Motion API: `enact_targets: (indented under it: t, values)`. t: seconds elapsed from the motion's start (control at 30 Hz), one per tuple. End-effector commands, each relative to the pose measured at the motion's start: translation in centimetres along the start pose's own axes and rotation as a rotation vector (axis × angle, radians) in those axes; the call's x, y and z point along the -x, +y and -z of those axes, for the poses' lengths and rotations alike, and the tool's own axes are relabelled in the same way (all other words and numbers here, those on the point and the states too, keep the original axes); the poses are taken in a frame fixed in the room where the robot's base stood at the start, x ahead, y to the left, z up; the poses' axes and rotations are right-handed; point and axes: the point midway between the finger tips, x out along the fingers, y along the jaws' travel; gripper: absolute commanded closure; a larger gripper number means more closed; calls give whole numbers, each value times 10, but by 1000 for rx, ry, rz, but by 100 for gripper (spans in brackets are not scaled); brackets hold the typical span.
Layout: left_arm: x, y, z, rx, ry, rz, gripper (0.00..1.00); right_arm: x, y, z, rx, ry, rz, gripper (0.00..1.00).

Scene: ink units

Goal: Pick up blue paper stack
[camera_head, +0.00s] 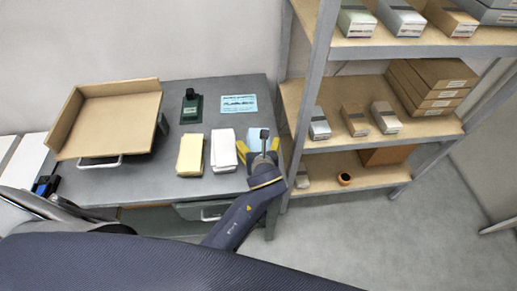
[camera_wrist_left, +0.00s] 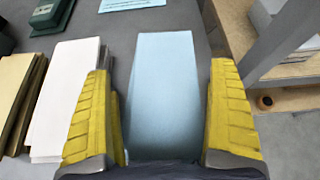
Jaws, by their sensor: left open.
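The blue paper stack (camera_wrist_left: 163,85) lies on the grey desk in the left wrist view, between the two yellow fingers of my left gripper (camera_wrist_left: 162,120). Its near end is hidden by the gripper's body. In the head view, a small part of the blue stack (camera_head: 254,136) shows behind my left gripper (camera_head: 258,152), at the desk's right end. The left gripper is open, with a finger on each side of the stack. A narrow gap shows on the right; on the left the finger is very close, and I cannot tell if it touches. My right gripper is not in view.
A white paper stack (camera_head: 223,150) lies just left of the left gripper, and a yellow stack (camera_head: 190,154) beyond it. A cardboard tray (camera_head: 117,111), a green stamp device (camera_head: 191,107) and a blue card (camera_head: 238,104) are on the desk (camera_head: 173,185). A shelf rack (camera_head: 308,105) stands close on the right.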

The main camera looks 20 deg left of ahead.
Motion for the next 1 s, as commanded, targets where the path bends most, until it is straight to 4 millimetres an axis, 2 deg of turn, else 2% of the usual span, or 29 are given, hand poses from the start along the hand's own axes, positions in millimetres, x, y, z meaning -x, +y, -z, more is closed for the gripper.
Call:
enact_targets:
  t: [0.07, 0.7, 1.0]
  values:
    - [0, 0, 0, 0, 0, 0, 13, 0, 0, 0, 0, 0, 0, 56]
    - [0, 0, 0, 0, -1, -1, 86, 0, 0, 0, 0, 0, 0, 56]
    - [3, 0, -5, 2, -1, -1, 86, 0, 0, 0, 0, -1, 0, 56]
